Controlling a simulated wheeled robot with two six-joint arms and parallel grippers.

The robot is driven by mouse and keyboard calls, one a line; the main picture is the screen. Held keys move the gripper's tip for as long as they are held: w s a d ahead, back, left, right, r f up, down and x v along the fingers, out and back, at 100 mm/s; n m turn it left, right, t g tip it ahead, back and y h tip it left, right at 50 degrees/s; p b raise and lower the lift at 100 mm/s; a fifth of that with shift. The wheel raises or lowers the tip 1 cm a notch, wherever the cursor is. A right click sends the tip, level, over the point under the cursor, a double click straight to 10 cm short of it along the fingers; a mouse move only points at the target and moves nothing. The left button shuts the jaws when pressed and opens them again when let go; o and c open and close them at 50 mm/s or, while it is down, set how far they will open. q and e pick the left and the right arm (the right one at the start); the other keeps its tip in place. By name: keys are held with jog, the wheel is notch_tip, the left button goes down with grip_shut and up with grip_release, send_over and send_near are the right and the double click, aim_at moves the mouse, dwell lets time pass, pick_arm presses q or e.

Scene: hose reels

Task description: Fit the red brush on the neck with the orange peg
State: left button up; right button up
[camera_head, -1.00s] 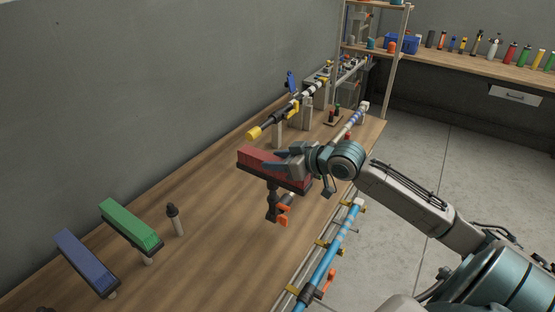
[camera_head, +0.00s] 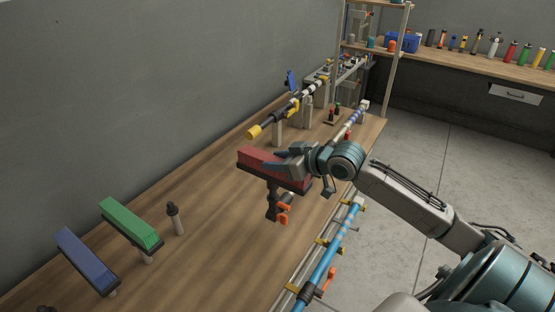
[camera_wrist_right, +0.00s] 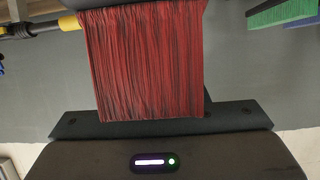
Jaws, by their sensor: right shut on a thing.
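The red brush (camera_head: 247,156) is a block of red bristles on a dark base, held above the wooden table, bristles up. My right gripper (camera_head: 277,160) is shut on it from the right. Its red bristles (camera_wrist_right: 145,62) fill the middle of the right wrist view. Directly under the brush is a dark neck (camera_head: 272,203) with an orange peg (camera_head: 284,209) at its lower right. The neck's top meets the brush's underside in the picture; I cannot tell whether it is seated. My left gripper is not in view.
A green brush (camera_head: 131,224) and a blue brush (camera_head: 84,259) stand at the left, with a dark-tipped post (camera_head: 175,219) beside them. A yellow-and-black pole (camera_head: 272,123) lies on supports behind. A blue pole (camera_head: 325,262) runs along the table's right edge.

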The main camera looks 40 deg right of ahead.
jog(key=shift+f+b, duration=1.3)
jog(key=shift+f, duration=0.8)
jog(key=o, duration=1.2)
jog(key=shift+o, duration=0.2)
jog(key=shift+r, duration=0.1)
